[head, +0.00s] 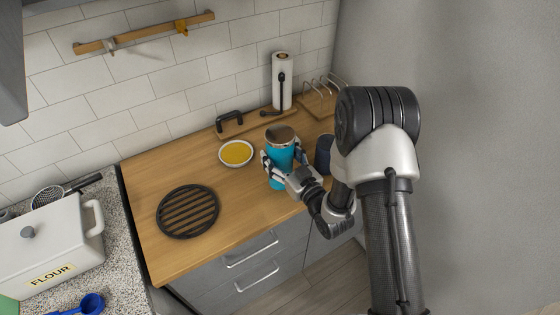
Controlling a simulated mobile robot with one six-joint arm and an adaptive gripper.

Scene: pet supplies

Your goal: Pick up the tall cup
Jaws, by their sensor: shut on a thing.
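The tall cup (279,151) is a blue tumbler with a metallic rim and a dark top. It stands upright near the right front of the wooden counter. My gripper (277,165) is shut on the cup, with fingers on its left and right sides. My arm comes in from the right. I cannot tell whether the cup's base touches the counter, as my gripper hides part of its lower side.
A dark blue container (323,154) stands close right of the cup, partly behind my arm. A bowl of yellow contents (236,153) sits to the left. A black round grate (187,211) lies further left. A paper towel roll (282,82) stands behind.

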